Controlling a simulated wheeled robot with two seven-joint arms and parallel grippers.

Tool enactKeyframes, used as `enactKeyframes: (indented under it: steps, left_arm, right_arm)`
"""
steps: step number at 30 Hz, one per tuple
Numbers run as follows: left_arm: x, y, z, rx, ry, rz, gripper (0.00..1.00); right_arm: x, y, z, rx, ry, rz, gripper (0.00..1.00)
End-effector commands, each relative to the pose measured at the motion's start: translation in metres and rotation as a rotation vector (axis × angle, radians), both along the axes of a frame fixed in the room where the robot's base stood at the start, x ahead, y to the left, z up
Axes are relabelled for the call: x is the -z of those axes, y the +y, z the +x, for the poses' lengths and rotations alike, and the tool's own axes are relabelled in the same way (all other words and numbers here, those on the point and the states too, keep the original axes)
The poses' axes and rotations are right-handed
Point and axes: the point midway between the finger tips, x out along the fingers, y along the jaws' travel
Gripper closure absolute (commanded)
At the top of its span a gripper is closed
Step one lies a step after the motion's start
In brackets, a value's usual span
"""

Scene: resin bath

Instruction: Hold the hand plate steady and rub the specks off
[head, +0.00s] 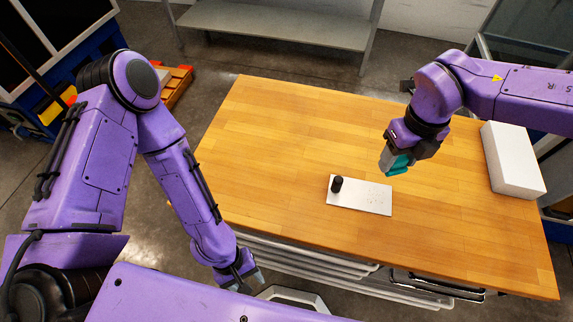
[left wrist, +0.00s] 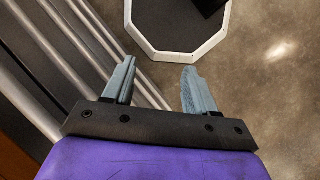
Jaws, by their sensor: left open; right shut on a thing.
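The hand plate (head: 347,204) is a flat, pale rectangle lying on the wooden table, with a short black knob (head: 337,184) near its left end. Small specks (head: 374,197) show on its right half. My right gripper (head: 394,168) is shut on a teal block (head: 399,164) and holds it above the table, behind and to the right of the plate. My left gripper (head: 256,280) is off the table's front edge, low and to the left of the plate. In the left wrist view its two fingers (left wrist: 155,90) are apart with nothing between them.
The wooden table (head: 270,150) is mostly clear around the plate. A white box (head: 513,160) stands at its right end. Metal drawers or rails (head: 300,258) are under the front edge, close to my left gripper. A grey shelf (head: 280,22) stands behind.

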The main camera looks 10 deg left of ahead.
Motion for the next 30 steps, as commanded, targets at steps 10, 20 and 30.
enactKeyframes:
  steps: [10,20,30]
  left_arm:
    - [-0.141,-0.101,0.121,-0.389,0.336,-0.558,0.43]
    - [-0.188,-0.049,0.238,-0.894,0.405,-0.721,0.43]
    - [-0.171,-0.089,0.248,-0.919,0.415,-0.726,0.43]
  right_arm:
    - [0.0,0.0,0.0,0.0,0.0,0.0,0.72]
    - [0.0,0.0,0.0,-0.001,0.0,0.0,0.72]
    - [0.0,0.0,0.0,0.0,0.0,0.0,0.72]
